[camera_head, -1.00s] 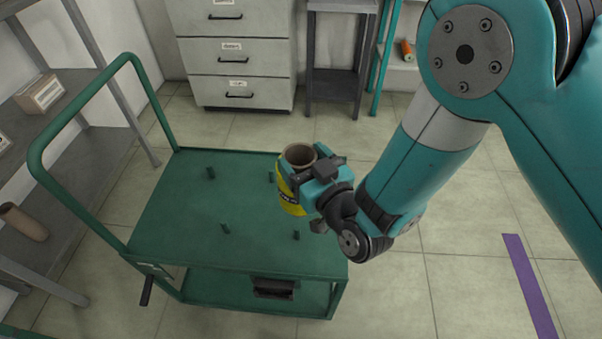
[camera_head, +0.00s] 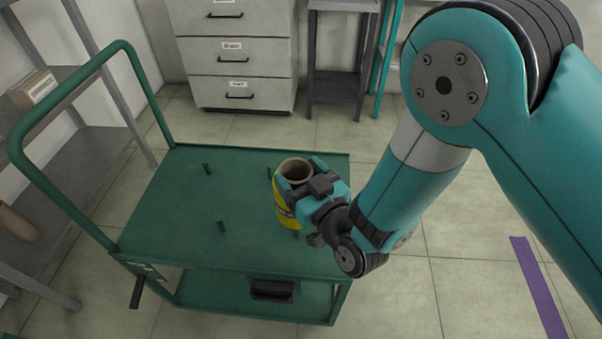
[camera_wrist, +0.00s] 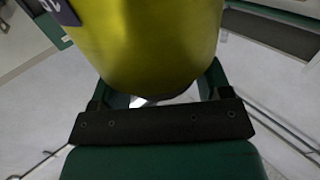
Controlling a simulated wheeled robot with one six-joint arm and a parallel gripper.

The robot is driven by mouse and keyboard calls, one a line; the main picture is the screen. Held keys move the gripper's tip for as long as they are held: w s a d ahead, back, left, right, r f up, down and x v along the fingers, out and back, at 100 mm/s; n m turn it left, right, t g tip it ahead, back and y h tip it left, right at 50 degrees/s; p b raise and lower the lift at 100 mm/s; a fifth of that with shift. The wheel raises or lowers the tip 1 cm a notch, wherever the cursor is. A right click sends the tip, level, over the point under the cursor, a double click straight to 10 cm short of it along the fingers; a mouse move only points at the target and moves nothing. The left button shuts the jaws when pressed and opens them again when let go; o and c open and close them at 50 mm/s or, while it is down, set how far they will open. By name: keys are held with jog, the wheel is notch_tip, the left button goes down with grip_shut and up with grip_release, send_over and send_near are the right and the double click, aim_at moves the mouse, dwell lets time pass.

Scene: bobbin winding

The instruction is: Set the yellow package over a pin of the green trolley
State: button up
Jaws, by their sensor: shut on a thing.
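The yellow package (camera_head: 287,214) is a yellow spool with a brown, open-topped tube, and it stands upright in my gripper (camera_head: 305,172). My gripper is shut on it; in the wrist view the yellow package (camera_wrist: 150,45) fills the upper middle between the fingers. The package is over the right part of the green trolley's (camera_head: 175,210) top deck. Pins stand on the deck: a far left pin (camera_head: 208,168), a near left pin (camera_head: 221,226), a far right pin (camera_head: 269,172) and a near right pin (camera_head: 296,234), partly hidden by the package. Whether the package touches the deck I cannot tell.
The trolley's handle (camera_head: 72,88) rises at its left end. A grey shelf unit (camera_head: 75,160) stands further left with a box (camera_head: 34,88) on it. A drawer cabinet (camera_head: 236,55) and a dark stand (camera_head: 336,60) are behind. The floor to the right is clear.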

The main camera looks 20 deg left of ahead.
jog(key=shift+s+d, duration=0.1)
dwell(0.5)
jog(key=shift+f+b, duration=2.8)
jog(key=shift+f, duration=0.2)
notch_tip(320, 180, down, 2)
jog(key=shift+f+b, duration=0.1)
jog(key=shift+b, duration=0.9)
jog(key=o, duration=1.5)
jog(key=shift+c, duration=0.2)
